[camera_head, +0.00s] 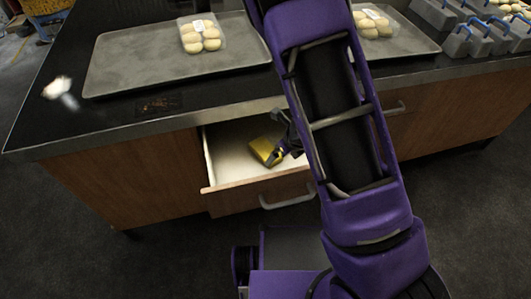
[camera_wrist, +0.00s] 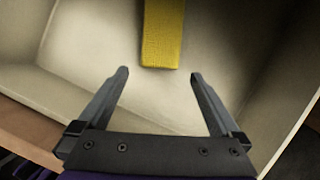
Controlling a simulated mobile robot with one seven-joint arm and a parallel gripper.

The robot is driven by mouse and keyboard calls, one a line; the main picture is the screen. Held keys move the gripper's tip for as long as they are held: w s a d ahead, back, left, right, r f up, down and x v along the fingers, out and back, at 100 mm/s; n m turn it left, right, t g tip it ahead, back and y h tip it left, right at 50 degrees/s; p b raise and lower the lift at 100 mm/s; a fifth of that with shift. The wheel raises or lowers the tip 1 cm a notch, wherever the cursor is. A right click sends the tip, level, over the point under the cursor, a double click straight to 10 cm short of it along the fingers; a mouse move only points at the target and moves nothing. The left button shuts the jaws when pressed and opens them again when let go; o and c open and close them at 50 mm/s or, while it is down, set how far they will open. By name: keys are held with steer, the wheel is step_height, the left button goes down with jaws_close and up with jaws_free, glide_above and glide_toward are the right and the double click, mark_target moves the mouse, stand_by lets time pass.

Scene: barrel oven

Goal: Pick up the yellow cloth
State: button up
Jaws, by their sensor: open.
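The yellow cloth (camera_head: 263,150) lies in the open drawer (camera_head: 225,139) of the wooden counter. It looks like a narrow folded strip. In the wrist view the cloth (camera_wrist: 162,38) lies on the pale drawer floor, with its near end just beyond and between my fingertips. My gripper (camera_wrist: 158,74) is open and empty, with its two fingers apart and the cloth not between them lengthwise. In the head view my gripper (camera_head: 279,154) is over the drawer beside the cloth, and my arm hides part of the drawer.
The drawer's front panel (camera_head: 262,192) has a metal handle (camera_head: 287,200). On the dark countertop (camera_head: 130,120) are a tray (camera_head: 130,62) with packaged buns (camera_head: 202,35), a brush (camera_head: 60,90) and several grey tins (camera_head: 480,38). The drawer walls (camera_wrist: 75,95) surround my gripper.

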mark_target(276, 161)
steer(key=b+x, duration=0.1)
steer(key=x, duration=0.4)
steer(key=shift+w, duration=0.1)
